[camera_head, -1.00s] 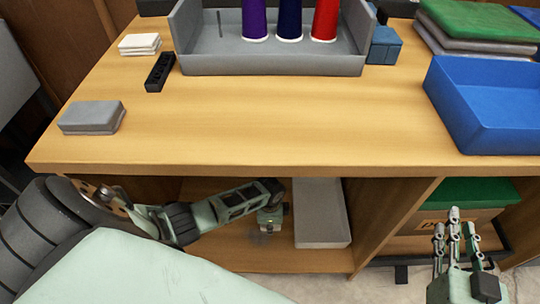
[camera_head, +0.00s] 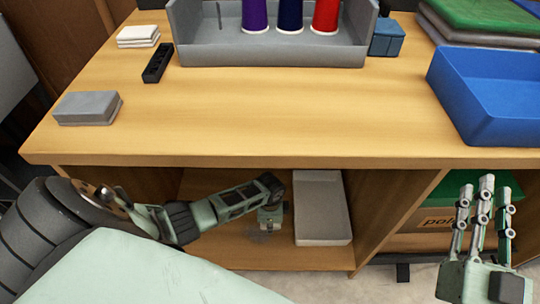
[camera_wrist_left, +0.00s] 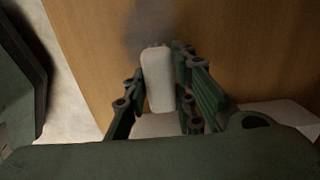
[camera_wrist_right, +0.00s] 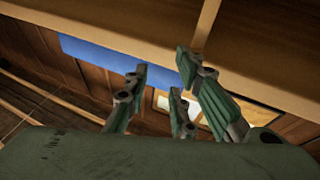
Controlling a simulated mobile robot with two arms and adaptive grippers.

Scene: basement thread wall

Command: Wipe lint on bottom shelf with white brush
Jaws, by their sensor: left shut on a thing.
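My left gripper (camera_head: 270,215) reaches into the opening under the tabletop, low over the bottom shelf (camera_head: 295,260). In the left wrist view its fingers (camera_wrist_left: 160,90) are shut on the white brush (camera_wrist_left: 158,78), a pale block with rounded corners. The lint (camera_wrist_left: 147,28) is a dark, blurry smudge on the wood at the brush's far end. It also shows as a faint grey patch (camera_head: 262,238) under the gripper in the head view. Whether the brush touches the wood is unclear. My right gripper (camera_head: 484,205) is open and empty, in front of the unit at right.
A grey box (camera_head: 321,210) sits on the bottom shelf just right of my left gripper. A vertical divider (camera_head: 385,210) stands beyond it. The tabletop edge (camera_head: 260,160) is above my left arm. A green-topped carton (camera_head: 440,217) is in the right compartment, behind my right gripper.

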